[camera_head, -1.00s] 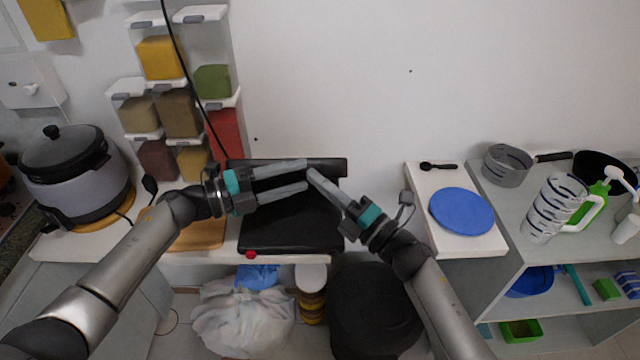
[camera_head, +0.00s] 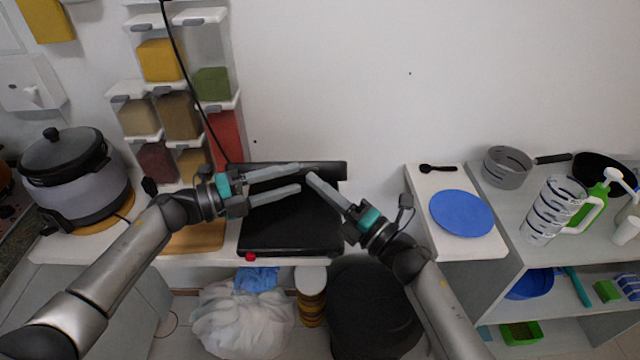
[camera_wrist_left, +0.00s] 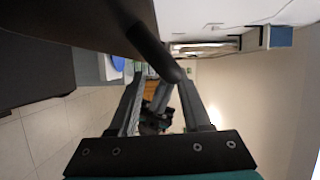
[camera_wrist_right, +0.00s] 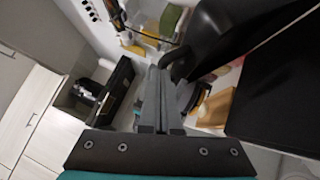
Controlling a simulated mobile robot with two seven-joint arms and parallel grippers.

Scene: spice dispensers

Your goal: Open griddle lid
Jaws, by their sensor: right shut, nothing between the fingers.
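The black griddle (camera_head: 285,232) sits on the white counter with a red knob (camera_head: 250,257) at its front left. A black bar (camera_head: 326,169) runs along its back edge. My left gripper (camera_head: 299,178) is open and empty over the back part of the griddle. In the left wrist view a dark rounded bar (camera_wrist_left: 154,48) reaches close to the fingertips; I cannot tell if they touch it. My right gripper (camera_head: 312,177) is shut and empty, its tip beside the left fingertips. In the right wrist view a large black panel (camera_wrist_right: 280,95) is on the right.
A rice cooker (camera_head: 75,175) and a wooden board (camera_head: 195,235) are left of the griddle. Spice dispensers (camera_head: 160,60) hang on the wall with a black cable in front. A blue plate (camera_head: 461,213) lies on the right counter.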

